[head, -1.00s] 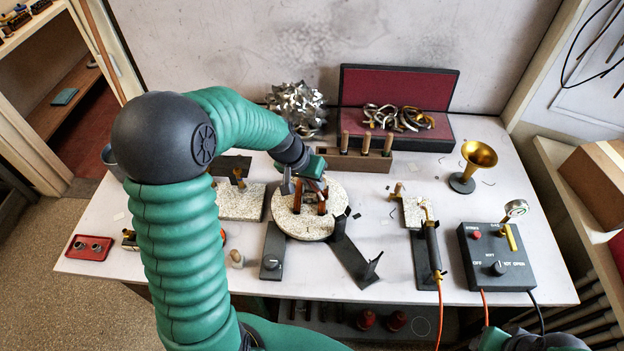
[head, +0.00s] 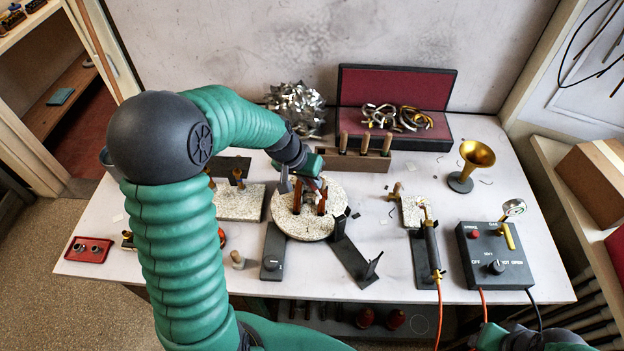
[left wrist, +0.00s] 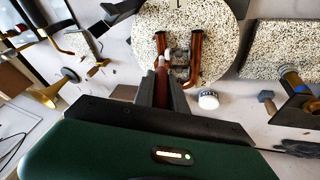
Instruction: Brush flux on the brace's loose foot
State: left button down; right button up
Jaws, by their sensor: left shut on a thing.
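Two copper-coloured tubes (left wrist: 196,55) lie on a round speckled turntable (left wrist: 225,25), with a small brace between them. The turntable (head: 290,222) is also in the head view, mid-table. My left gripper (head: 321,187) is low over the tubes. In the left wrist view its fingers (left wrist: 161,92) are shut on a slim brown-handled brush (left wrist: 161,78). The brush's pale tip is at or very close to the brace by the left tube; I cannot tell whether it touches. The loose foot is too small to make out.
A wooden block with upright handles (head: 350,160) stands behind the turntable. A torch (head: 432,245) rests on its stand at right, beside a dark control box (head: 495,262). A red tray (head: 88,249) lies at front left.

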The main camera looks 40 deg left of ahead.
pick_arm(q)
notch_tip(320, 180, up, 8)
jog(key=p, duration=0.6)
jog(key=shift+r, duration=0.25)
jog(key=shift+f, duration=0.1)
